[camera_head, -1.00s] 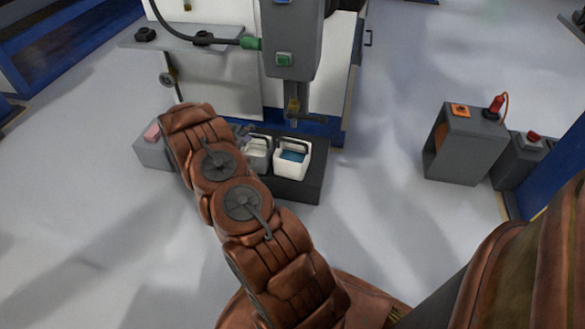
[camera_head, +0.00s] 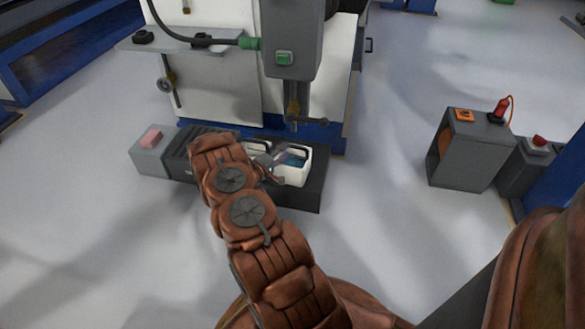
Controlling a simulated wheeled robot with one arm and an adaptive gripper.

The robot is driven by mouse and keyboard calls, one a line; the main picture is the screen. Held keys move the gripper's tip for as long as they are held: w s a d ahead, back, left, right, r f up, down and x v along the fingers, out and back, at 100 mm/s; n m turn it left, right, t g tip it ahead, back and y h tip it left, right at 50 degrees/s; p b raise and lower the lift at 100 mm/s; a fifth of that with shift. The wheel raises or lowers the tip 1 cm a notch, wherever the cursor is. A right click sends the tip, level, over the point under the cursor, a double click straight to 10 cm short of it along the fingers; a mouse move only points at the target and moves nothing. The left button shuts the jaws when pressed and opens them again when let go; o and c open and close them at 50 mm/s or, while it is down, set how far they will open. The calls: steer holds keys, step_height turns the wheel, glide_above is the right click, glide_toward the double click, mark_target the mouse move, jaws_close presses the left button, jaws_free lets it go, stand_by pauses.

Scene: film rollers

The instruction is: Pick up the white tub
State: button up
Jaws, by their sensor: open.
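A white tub (camera_head: 298,177) with a dark handle and something blue inside stands on a low dark bench (camera_head: 308,198). My gripper (camera_head: 269,168) is open at the tub's left side and partly overlaps it in this view. I cannot tell whether its fingers touch the tub. A second pale tub, behind and left of my gripper, is mostly hidden by my arm.
A tall grey and white machine (camera_head: 292,60) stands right behind the bench. A grey cabinet (camera_head: 468,150) stands to the right. The floor between is clear.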

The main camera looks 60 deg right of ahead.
mark_target(291, 147)
steer(key=shift+s+d+b, duration=0.25)
steer(key=shift+d+b, duration=0.25)
steer(key=shift+d, duration=0.6)
steer(key=shift+s+d+b, duration=0.25)
steer(key=shift+d+b, duration=0.25)
steer(key=shift+d, duration=0.6)
jaws_close()
